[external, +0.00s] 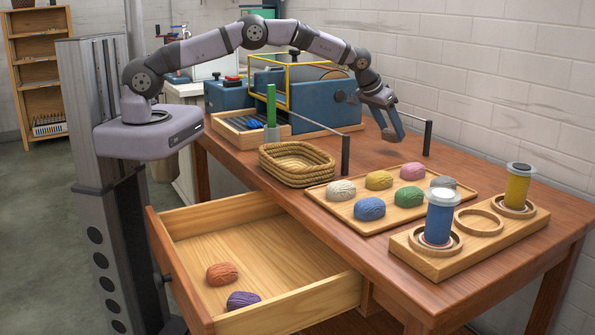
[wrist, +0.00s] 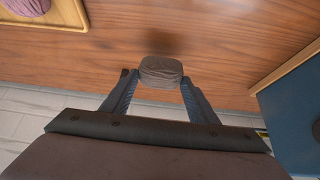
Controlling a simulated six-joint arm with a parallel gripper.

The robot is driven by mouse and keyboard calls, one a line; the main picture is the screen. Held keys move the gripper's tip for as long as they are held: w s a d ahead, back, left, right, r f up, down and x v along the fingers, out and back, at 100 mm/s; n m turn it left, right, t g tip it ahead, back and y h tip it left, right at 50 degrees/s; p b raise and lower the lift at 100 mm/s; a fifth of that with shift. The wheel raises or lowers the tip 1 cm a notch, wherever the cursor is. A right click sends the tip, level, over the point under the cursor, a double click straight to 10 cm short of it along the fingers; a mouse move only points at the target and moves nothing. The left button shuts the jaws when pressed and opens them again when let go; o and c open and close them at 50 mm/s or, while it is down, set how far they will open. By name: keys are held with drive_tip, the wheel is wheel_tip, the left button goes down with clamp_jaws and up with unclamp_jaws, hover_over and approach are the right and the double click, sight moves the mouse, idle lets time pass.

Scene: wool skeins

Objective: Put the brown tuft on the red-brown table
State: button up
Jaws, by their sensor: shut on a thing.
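A brown tuft (wrist: 161,69), dull and greyish, sits between the two fingertips of my gripper (wrist: 158,84) in the wrist view. The gripper is shut on it. In the external view my gripper (external: 393,128) points down over the back part of the red-brown table (external: 470,178). The tuft cannot be made out there. The wrist view shows bare wood grain of the table (wrist: 215,45) beyond the tuft, with a soft dark shadow by it. I cannot tell whether the tuft touches the table.
A wooden tray (external: 330,207) of several coloured skeins lies in front of my gripper. A rail on two posts (external: 427,138) and a blue machine (external: 318,100) stand close by. An open drawer (external: 290,235) holds an orange-brown and a purple skein.

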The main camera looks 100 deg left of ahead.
sight(387, 132)
drive_tip(key=shift+f+p, duration=0.4)
drive_tip(key=shift+f, duration=1.6)
drive_tip(key=shift+f, duration=0.1)
drive_tip(key=o, duration=1.1)
drive_tip(key=shift+r, duration=0.25)
drive_tip(key=shift+s+d+r, duration=0.25)
drive_tip(key=shift+r, duration=0.25)
drive_tip(key=b+v, duration=0.2)
drive_tip(key=v, duration=0.8)
drive_tip(key=shift+r, duration=0.2)
drive_tip(key=shift+s+d, duration=0.15)
drive_tip(key=shift+d, duration=0.05)
